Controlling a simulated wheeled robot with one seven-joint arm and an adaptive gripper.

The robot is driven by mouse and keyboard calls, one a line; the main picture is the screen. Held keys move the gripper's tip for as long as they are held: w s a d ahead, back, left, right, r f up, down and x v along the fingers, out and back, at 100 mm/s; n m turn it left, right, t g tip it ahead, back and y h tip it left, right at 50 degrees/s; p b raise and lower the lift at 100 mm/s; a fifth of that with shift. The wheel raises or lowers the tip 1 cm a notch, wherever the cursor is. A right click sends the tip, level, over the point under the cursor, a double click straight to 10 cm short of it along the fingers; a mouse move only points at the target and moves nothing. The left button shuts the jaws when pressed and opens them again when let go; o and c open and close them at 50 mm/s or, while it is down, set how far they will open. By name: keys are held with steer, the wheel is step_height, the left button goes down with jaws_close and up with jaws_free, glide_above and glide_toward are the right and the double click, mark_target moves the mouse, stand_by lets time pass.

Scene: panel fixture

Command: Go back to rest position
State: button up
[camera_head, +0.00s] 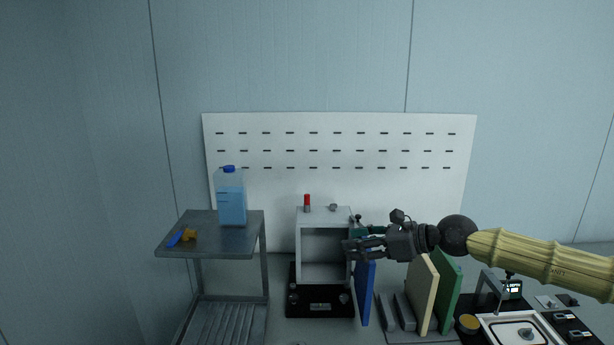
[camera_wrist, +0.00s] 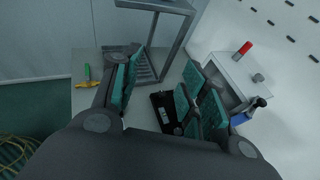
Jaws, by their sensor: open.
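My gripper (camera_head: 348,247) comes in from the right on my yellow-sleeved arm, pointing left. It shows in front of the right side of a grey open-fronted box (camera_head: 299,245). In the wrist view, the teal-padded fingers (camera_wrist: 165,92) are spread apart with nothing held between them. The box (camera_wrist: 238,78), with a red-topped part (camera_wrist: 245,47), is beyond the right fingers there. The gripper hides part of the box's right edge and the top of a blue panel (camera_head: 366,295).
Cream (camera_head: 422,295) and green (camera_head: 448,290) panels stand below my arm. A white slotted board (camera_head: 340,185) is behind. Instruments and a white tray (camera_head: 492,335) are at right.

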steer(key=s+a+f+n+g+h, duration=0.2)
steer(key=s+a+f, duration=0.3)
steer(key=f, duration=0.5)
steer(key=s+a+f+n+g+h, duration=0.1)
steer(key=s+a+f+n+g, duration=0.2)
steer(key=s+f, duration=0.55)
steer(key=s+a+f+n+h, duration=0.2)
steer(key=s+a+f, duration=0.3)
steer(key=f, duration=0.7)
steer(key=s+d+f+n+g+h, duration=0.1)
steer(key=s+d+f+n+h, duration=0.15)
steer(key=s+f, duration=0.45)
steer(key=s+d+f+n+g+h, duration=0.1)
steer(key=s+f+n, duration=0.3)
steer(key=s+f, duration=0.25)
steer(key=s+d+f+n+h, duration=0.2)
steer(key=s+d, duration=0.4)
steer(key=d, duration=0.4)
steer(key=s+d+f+n+h+b, duration=0.1)
steer(key=s+d+f+n+h, duration=0.1)
steer(key=s+d+f+n, duration=0.2)
steer(key=s+d+n, duration=0.3)
steer(key=d, duration=0.2)
steer(key=shift+s+d+f+t, duration=0.15)
steer(key=shift+s+d+t, duration=0.15)
steer(key=shift+d, duration=0.1)
steer(key=shift+n, duration=0.25)
